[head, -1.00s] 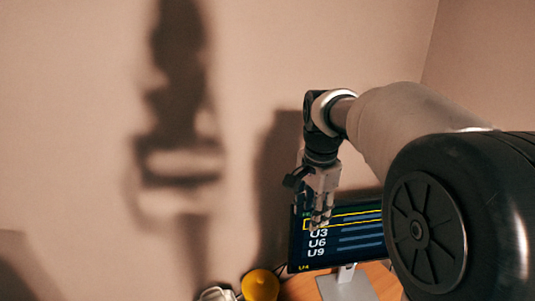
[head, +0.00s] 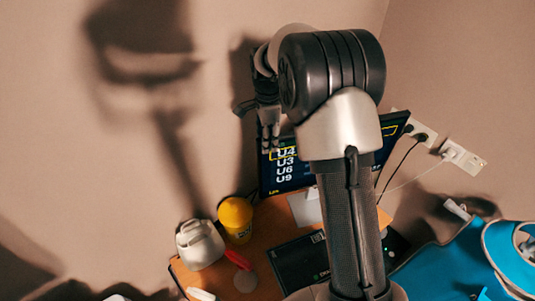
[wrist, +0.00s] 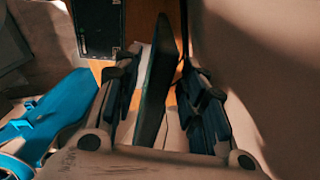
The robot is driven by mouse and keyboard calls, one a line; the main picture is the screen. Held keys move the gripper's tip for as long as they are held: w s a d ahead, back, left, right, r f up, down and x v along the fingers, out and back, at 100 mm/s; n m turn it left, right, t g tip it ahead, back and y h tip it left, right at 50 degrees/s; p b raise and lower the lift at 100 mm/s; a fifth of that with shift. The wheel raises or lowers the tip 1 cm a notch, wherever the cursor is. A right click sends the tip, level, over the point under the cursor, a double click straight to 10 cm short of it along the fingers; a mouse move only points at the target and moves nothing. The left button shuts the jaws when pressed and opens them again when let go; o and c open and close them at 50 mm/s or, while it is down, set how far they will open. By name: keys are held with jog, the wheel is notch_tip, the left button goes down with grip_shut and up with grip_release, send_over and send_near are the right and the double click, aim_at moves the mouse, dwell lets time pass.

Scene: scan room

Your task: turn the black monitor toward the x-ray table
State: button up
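The black monitor (head: 278,180) stands on a wooden desk, its lit screen showing labels such as U4 and U3. My arm hides its middle. My gripper (head: 270,138) is at its upper left edge, pointing down. In the wrist view the monitor is seen edge-on as a thin dark slab (wrist: 156,90) between the fingers of my gripper (wrist: 155,92). The fingers are apart, with a visible gap on each side of the slab near the palm. Contact at the fingertips is unclear. A blue surface (head: 440,268) at the right may be the x-ray table.
The desk (head: 268,235) also holds a yellow-lidded container (head: 236,218), a white jug (head: 199,244), a red item (head: 238,260) and a black box (head: 298,262). Wall sockets (head: 462,158) with cables are right of the monitor. The wall is close behind.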

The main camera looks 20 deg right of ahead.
notch_tip(320, 180, down, 7)
dwell(0.3)
jog(key=shift+c, duration=0.5)
grip_shut()
